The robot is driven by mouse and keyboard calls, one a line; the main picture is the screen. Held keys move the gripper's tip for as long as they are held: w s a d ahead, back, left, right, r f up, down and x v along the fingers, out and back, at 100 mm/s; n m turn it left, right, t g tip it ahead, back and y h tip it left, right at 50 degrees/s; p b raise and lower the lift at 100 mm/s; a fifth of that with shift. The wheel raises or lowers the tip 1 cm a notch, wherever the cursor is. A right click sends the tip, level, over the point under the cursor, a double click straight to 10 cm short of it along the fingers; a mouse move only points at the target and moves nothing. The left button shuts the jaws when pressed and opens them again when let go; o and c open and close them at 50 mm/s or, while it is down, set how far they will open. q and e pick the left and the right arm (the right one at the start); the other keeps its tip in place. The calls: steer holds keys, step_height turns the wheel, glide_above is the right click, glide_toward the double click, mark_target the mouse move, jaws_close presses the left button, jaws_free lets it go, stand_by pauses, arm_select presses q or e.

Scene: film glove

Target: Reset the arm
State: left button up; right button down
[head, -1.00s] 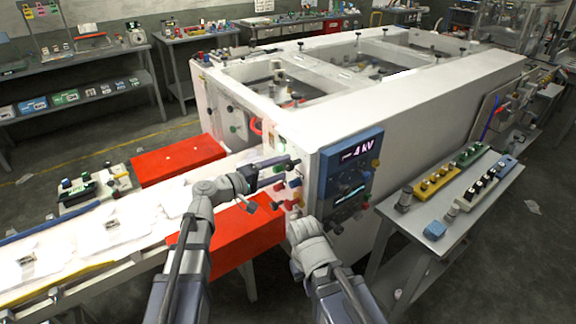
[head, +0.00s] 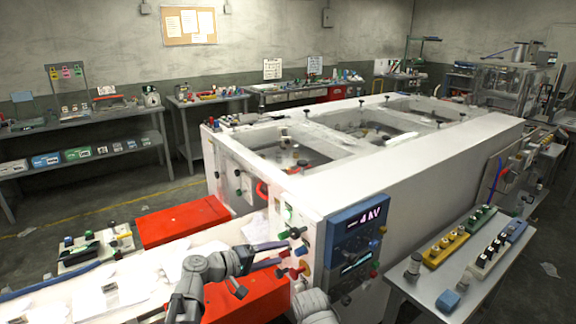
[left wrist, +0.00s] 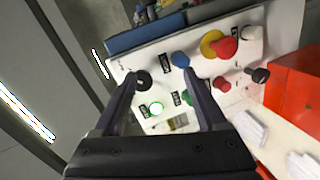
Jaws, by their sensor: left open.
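The white machine's control panel (head: 296,222) carries several colored buttons and knobs.
A blue display (head: 357,232) is on the machine's front face. Red guards (head: 180,222) flank the white belt (head: 150,268) on the left. A grey side table (head: 425,283) with button boxes stands at the right. Floor is open at the left.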

arm_select(q)
steer(key=s+a+f+m+g+y, duration=0.1)
steer(key=s+f+m+g+y, duration=0.3)
steer(key=s+f, duration=0.5)
steer(key=s+a+f+g+y, duration=0.3)
steer(key=s+a+f+y, duration=0.3)
steer(key=a+f+y, duration=0.3)
steer(key=s+d+r+m+g+y, duration=0.1)
steer(key=s+d+m, duration=0.3)
steer(key=s+d, duration=0.2)
steer(key=d, duration=0.2)
steer(key=shift+d+g, duration=0.3)
steer(key=shift+d, duration=0.05)
stand_by(0.4)
